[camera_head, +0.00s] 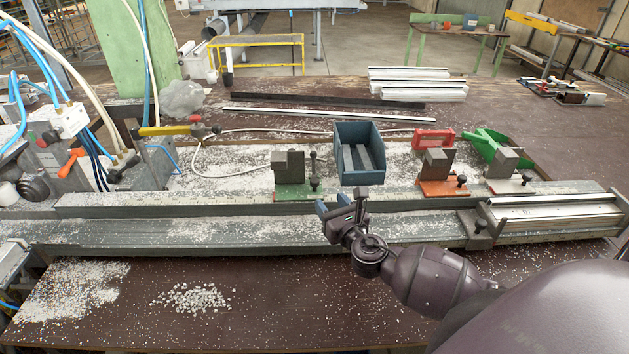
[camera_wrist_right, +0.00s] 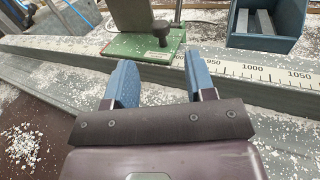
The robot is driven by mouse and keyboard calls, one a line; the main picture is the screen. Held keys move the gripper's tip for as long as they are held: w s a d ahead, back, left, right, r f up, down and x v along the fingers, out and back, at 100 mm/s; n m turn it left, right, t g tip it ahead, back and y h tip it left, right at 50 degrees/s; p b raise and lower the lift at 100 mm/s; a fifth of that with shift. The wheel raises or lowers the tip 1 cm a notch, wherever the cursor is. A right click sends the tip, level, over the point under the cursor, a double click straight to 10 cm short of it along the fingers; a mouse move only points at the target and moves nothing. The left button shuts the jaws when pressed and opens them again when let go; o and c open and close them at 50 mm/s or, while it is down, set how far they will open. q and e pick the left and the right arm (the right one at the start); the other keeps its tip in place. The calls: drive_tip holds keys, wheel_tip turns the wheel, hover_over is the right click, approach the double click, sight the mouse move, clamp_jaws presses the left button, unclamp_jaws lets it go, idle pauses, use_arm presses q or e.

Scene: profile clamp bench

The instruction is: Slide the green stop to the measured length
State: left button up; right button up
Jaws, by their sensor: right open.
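The green stop (camera_head: 297,190) is a grey block on a green base with a dark knob. It sits on the rail behind the front bed, left of the blue bin. In the right wrist view, the green stop (camera_wrist_right: 145,45) stands upright beyond my fingers. My right gripper (camera_head: 340,207) is open and empty, in front of and slightly right of the stop. Its blue fingers (camera_wrist_right: 160,82) are spread and apart from the stop. My left gripper is not in view.
A blue bin (camera_head: 346,176) holding grey bars stands right of the stop. A clamp (camera_head: 478,230) and silver profile (camera_head: 555,211) lie at the right. Pale chips cover the bed.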

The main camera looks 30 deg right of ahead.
sight(316, 184)
drive_tip(key=w, duration=0.3)
drive_tip(key=w+d, duration=0.1)
drive_tip(key=w, duration=0.4)
drive_tip(key=shift+w+d, duration=0.2)
drive_tip(key=shift+w, duration=0.2)
clamp_jaws()
